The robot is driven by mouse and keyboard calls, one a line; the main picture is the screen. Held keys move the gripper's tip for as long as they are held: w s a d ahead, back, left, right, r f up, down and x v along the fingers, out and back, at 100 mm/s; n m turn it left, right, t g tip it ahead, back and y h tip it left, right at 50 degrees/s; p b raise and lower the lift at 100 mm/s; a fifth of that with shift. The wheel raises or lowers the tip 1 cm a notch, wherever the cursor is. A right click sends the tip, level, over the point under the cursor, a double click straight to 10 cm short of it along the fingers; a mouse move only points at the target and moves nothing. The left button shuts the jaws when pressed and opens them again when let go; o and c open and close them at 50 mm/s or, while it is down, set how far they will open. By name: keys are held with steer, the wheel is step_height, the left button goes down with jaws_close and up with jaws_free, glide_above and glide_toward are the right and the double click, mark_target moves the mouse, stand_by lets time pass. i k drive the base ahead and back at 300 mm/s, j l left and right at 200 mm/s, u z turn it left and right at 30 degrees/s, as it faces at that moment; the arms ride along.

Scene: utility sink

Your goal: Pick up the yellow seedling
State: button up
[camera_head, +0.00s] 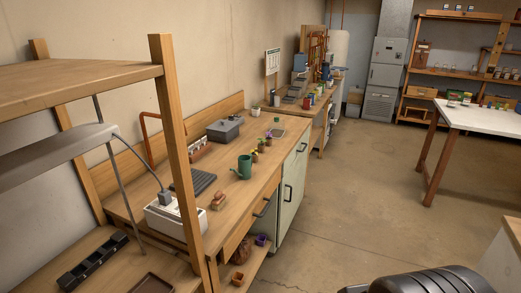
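A small yellow seedling (254,153) stands in a pot on the long wooden workbench (235,196). It is just right of and behind a green watering can (243,167). It is the nearest in a short row of small potted plants, with a purple one (268,136) behind it. The plants are small here, so their details are hard to tell.
A black tray (201,181), a grey box (225,129) and a white power unit (166,220) are on the bench. A wooden shelf post (174,140) rises at the near left. A white-topped table (490,118) stands right. The concrete floor (355,190) between is clear.

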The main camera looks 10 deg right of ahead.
mark_target(255, 155)
steer(key=u, duration=0.25)
steer(key=i+l+u, duration=0.7)
steer(key=i+l, duration=0.15)
steer(key=i+l+u, duration=0.35)
steer(key=l, duration=0.2)
steer(key=i+l, duration=0.2)
steer(key=l, duration=0.2)
steer(key=i+l, duration=0.2)
steer(key=l, duration=0.15)
steer(key=i+l, duration=0.2)
steer(key=l, duration=0.2)
steer(key=i+l+u, duration=0.1)
steer(key=l, duration=0.3)
steer(key=i+l, duration=0.25)
steer(key=l, duration=0.15)
